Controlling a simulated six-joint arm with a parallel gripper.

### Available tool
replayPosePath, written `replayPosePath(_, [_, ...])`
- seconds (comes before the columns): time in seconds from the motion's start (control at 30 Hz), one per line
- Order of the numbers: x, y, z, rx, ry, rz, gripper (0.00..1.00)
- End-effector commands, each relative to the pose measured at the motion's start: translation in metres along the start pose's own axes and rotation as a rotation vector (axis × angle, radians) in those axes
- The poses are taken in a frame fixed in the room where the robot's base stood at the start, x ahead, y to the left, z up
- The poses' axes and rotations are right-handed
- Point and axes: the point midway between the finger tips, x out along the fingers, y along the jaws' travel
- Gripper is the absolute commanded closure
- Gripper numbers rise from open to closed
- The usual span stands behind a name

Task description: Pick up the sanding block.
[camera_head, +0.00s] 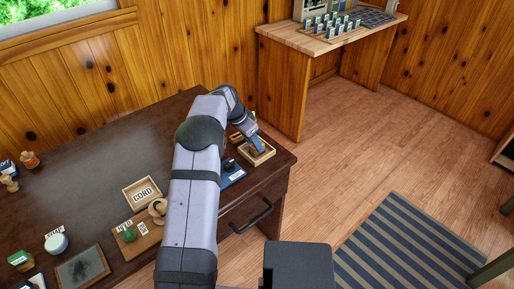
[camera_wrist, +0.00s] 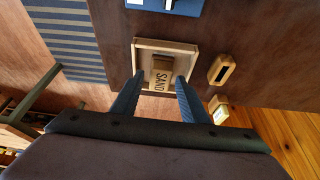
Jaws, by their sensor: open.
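The sanding block (camera_wrist: 161,64) is a small brown block lying in a shallow light-wood tray (camera_wrist: 191,48) in the wrist view. A "SAND" label shows beside or on its near side; I cannot tell which. My gripper (camera_wrist: 160,77) is open, with one blue-grey finger on each side of the label and the block's near end. I cannot tell whether the fingers touch the block. In the head view my gripper (camera_head: 257,147) points down over the same tray (camera_head: 268,157) at the desk's right end. The block is mostly hidden there by the gripper.
A slotted wooden piece (camera_wrist: 222,69) and another small wooden piece (camera_wrist: 217,102) lie beside the tray. A "CORD" tray (camera_head: 129,190) and several small items stand farther left on the dark desk (camera_head: 90,140).

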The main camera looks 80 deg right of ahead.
Motion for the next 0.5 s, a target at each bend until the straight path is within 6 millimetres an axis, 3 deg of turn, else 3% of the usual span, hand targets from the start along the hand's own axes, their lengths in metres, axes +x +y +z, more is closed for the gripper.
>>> replayPosePath(0.23, [0.026,-0.001,-0.001,0.001,-0.001,0.001,0.59])
replayPosePath(0.5, [0.033,-0.001,-0.001,0.001,0.000,-0.001,0.59])
